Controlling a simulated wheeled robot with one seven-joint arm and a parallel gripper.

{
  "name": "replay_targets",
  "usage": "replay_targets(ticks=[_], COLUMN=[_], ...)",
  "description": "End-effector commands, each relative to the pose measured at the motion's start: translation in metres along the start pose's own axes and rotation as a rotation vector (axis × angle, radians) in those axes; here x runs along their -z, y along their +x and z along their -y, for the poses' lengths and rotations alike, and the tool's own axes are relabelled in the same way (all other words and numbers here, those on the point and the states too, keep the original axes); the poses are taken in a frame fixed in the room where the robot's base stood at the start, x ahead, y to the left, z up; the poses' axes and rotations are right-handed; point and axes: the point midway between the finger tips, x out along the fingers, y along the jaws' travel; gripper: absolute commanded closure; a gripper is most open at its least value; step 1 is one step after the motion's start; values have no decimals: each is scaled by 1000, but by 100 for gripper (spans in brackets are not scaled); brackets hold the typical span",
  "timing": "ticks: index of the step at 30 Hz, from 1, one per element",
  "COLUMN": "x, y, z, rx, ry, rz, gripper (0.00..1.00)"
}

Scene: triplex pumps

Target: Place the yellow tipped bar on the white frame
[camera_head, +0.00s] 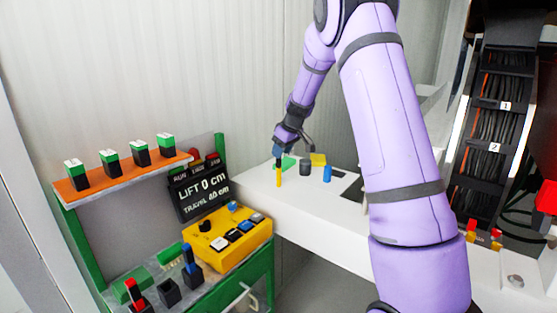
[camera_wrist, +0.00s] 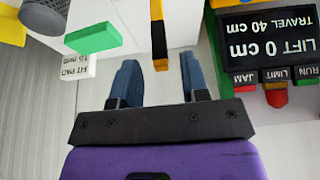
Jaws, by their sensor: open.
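The yellow tipped bar (camera_wrist: 158,36) is dark in its middle with yellow at its ends. In the wrist view it lies between the two blue fingers of my gripper (camera_wrist: 158,60), with a visible gap on each side. In the head view its yellow part (camera_head: 279,180) shows just below my gripper (camera_head: 293,147), over the near left edge of the white frame (camera_head: 310,203). My gripper is open. The upper part of the bar is hard to tell from a finger in the head view. Whether the bar touches the white surface is unclear.
A green block (camera_head: 288,162), a dark cylinder (camera_head: 305,168), a yellow block (camera_head: 318,160) and a blue piece (camera_head: 327,174) are close by. A black display (camera_head: 199,192) reads "LIFT 0 cm". A yellow button box (camera_head: 228,240) sits below it on a green-framed stand.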

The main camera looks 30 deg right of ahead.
Motion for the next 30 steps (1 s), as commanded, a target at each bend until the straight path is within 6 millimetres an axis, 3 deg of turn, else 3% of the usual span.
replay_targets(ticks=[6,17,23,30], x=[0,0,-8,-40], y=[-42,-78,-127,-192], z=[0,8,60,141], rx=[-2,0,3,-3], ry=[-1,4,42,106], rz=[-2,-3,-12,-18], gripper=[59,59,59,59])
